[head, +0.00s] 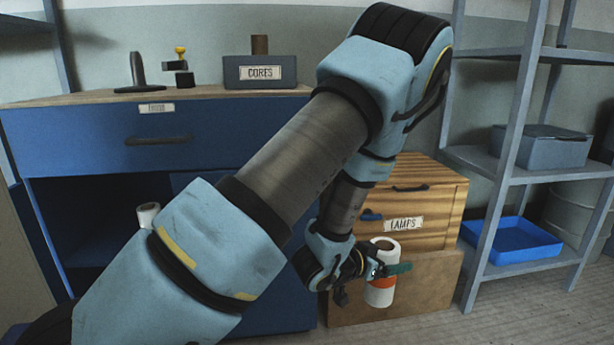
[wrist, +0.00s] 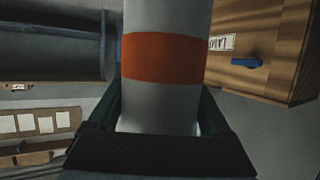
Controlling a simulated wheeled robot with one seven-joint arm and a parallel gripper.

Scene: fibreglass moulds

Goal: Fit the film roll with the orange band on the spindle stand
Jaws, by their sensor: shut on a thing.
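The film roll with the orange band (head: 383,294) is white and stands about upright in front of the wooden drawers. My gripper (head: 382,270) is shut on it, with a dark green finger across its side. In the wrist view the roll (wrist: 165,100) rises between the two fingers (wrist: 160,125), and its orange band lies beyond the fingertips. The spindle stand (head: 137,72), a dark upright post on a flat base, is on the blue cabinet's top at the left. Its post is bare. The roll is well to the right of the stand and lower.
The blue cabinet's top (head: 210,93) also bears a yellow-knobbed device (head: 181,68) and a CORES box (head: 260,72). Another white roll (head: 148,214) is in the cabinet's open bay. A LAMPS drawer unit (head: 440,205) and shelves with a blue tray (head: 510,240) are right.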

